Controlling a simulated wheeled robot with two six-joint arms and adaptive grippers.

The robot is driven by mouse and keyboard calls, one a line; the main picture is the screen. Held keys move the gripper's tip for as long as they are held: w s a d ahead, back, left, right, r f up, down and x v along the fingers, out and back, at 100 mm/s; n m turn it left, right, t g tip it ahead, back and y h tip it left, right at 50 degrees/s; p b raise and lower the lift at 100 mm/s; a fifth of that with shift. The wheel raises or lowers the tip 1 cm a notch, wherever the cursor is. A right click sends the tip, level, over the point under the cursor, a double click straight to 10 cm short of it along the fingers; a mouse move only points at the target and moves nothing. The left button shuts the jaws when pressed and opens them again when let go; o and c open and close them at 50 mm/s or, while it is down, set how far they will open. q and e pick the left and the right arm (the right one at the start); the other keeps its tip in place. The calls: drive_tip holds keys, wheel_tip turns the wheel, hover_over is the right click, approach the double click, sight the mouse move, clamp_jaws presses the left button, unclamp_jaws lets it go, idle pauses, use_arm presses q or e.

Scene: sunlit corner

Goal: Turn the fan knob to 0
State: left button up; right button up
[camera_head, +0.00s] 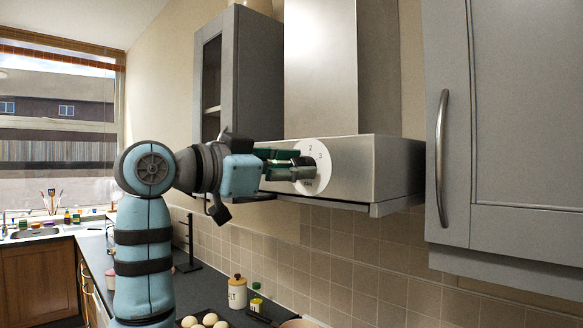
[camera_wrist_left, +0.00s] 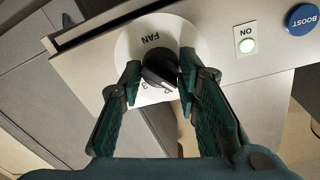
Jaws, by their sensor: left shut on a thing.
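The range hood (camera_head: 375,165) has a white round fan dial (camera_head: 321,158) on its front, with a 2 and a 3 readable on it. My left gripper (camera_head: 298,166) reaches the dial from the left. In the left wrist view, the dark fan knob (camera_wrist_left: 160,68) sits on the dial (camera_wrist_left: 133,42), which is marked FAN. The two green fingers of my left gripper (camera_wrist_left: 160,73) are on either side of the knob and shut on it. The fingers hide part of the dial, and I cannot tell exactly which number the knob points to. My right gripper is not in view.
Grey cabinets stand left (camera_head: 250,80) and right (camera_head: 520,130) of the hood. A salt jar (camera_head: 237,294) and eggs (camera_head: 209,319) are on the counter below.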

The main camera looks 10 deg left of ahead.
use_arm(q)
drive_tip(key=shift+r+n, duration=0.1)
drive_tip(key=shift+n, duration=0.2)
drive_tip(key=shift+n+t+b, duration=0.5)
drive_tip(key=shift+n, duration=3.7)
drive_tip(key=o, duration=1.2)
drive_tip(key=shift+c, duration=0.2)
drive_tip(key=v, duration=1.2)
drive_tip(key=shift+w+a, duration=0.1)
